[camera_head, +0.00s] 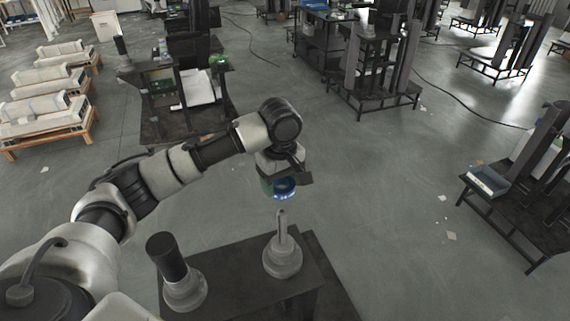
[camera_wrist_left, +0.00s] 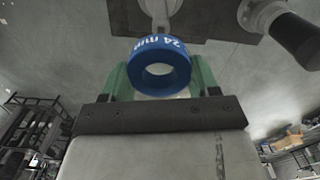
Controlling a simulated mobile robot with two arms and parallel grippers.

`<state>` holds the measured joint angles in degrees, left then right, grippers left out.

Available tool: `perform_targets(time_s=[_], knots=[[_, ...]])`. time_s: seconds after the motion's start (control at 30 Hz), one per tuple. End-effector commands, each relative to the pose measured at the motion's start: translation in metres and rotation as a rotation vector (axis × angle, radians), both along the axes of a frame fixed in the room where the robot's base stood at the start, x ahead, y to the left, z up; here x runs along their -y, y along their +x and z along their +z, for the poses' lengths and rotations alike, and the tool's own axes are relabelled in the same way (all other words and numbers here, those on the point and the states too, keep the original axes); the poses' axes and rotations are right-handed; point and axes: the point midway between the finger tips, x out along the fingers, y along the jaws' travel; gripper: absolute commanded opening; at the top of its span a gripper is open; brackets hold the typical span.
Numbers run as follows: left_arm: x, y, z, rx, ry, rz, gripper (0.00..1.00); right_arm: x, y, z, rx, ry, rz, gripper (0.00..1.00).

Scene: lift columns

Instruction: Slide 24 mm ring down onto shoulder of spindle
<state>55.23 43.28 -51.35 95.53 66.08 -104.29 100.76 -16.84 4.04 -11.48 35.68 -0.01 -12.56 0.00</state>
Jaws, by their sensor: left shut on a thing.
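My left gripper (camera_head: 284,186) is shut on a blue ring (camera_head: 285,190). In the left wrist view the ring (camera_wrist_left: 160,66) sits between the two green fingers, with "24 mm" in white on its side. The light grey spindle (camera_head: 282,227) stands upright on a dark table (camera_head: 232,272), on a wider stepped base (camera_head: 282,259). The ring is above the spindle's tip and apart from it in the head view. In the left wrist view the spindle (camera_wrist_left: 160,12) shows beyond the ring, partly hidden by it. My right gripper is not in view.
A second post with a black cylindrical top (camera_head: 167,257) and a pale base stands left of the spindle on the same table. Open grey floor (camera_head: 390,200) lies to the right. Other workbenches stand farther back.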

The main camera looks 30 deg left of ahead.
Motion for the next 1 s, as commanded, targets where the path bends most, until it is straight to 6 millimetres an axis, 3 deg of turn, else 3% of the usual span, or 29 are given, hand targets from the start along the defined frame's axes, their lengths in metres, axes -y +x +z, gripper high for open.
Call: perform_targets(time_s=[0.23, 0.53, 1.0], knots=[[0.000, 0.000, -0.022, -0.001, 0.000, 0.000, 0.34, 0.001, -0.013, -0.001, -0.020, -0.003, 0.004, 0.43], [0.000, 0.000, -0.049, 0.000, -0.001, -0.001, 0.34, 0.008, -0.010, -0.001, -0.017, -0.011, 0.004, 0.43], [0.000, 0.000, -0.056, 0.001, -0.001, -0.002, 0.34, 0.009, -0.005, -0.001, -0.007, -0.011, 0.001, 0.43]])
